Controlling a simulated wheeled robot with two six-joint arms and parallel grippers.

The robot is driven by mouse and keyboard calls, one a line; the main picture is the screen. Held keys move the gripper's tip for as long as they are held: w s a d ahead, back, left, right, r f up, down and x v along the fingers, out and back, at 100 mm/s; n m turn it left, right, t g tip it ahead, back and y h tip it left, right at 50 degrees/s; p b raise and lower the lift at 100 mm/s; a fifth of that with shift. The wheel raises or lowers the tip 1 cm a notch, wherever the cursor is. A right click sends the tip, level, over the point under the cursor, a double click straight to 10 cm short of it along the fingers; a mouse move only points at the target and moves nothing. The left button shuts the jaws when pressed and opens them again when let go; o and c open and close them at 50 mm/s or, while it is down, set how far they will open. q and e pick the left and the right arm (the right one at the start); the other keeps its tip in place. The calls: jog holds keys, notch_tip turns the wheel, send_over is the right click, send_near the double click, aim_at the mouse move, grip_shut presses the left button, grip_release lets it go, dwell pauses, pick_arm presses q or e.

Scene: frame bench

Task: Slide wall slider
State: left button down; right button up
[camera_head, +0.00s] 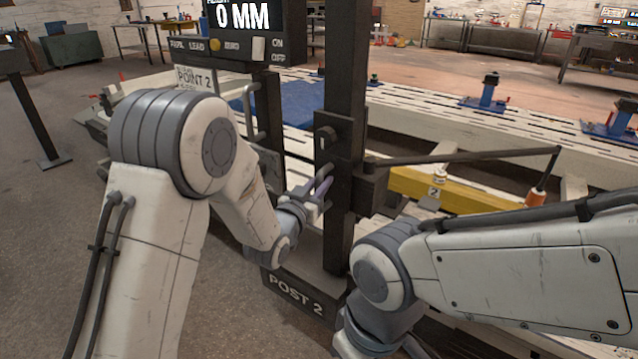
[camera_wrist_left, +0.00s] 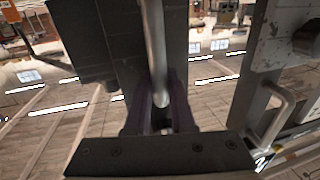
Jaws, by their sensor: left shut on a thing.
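The slider carriage (camera_head: 340,150) is a dark block on the tall black vertical post (camera_head: 343,60) marked POST 2. A long thin arm reaches from it to the right, with an orange-tipped pointer (camera_head: 536,198) hanging at its end. My left gripper (camera_head: 322,188) is at the carriage's left side. In the left wrist view its purple-padded fingers (camera_wrist_left: 162,112) are closed around a grey metal bar handle (camera_wrist_left: 155,50). The handle is mostly hidden by the gripper in the head view. My right arm comes in at the lower right; its gripper is out of view.
A display box (camera_head: 235,30) reading 0 MM stands above, left of the post. A slotted bench (camera_head: 420,125) with a yellow beam (camera_head: 465,195) and blue clamps (camera_head: 487,95) lies behind. A second metal handle (camera_wrist_left: 280,110) is at right in the left wrist view.

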pick_arm(q)
jog(key=shift+a, duration=0.1)
dwell(0.3)
notch_tip(320, 180, up, 17)
jog(key=p, duration=0.9)
jog(key=shift+w, duration=0.1)
jog(key=c, duration=0.8)
grip_release()
jog(key=shift+o, duration=0.2)
jog(key=shift+f, duration=0.1)
jog(key=v, duration=1)
jog(key=shift+s, duration=0.25)
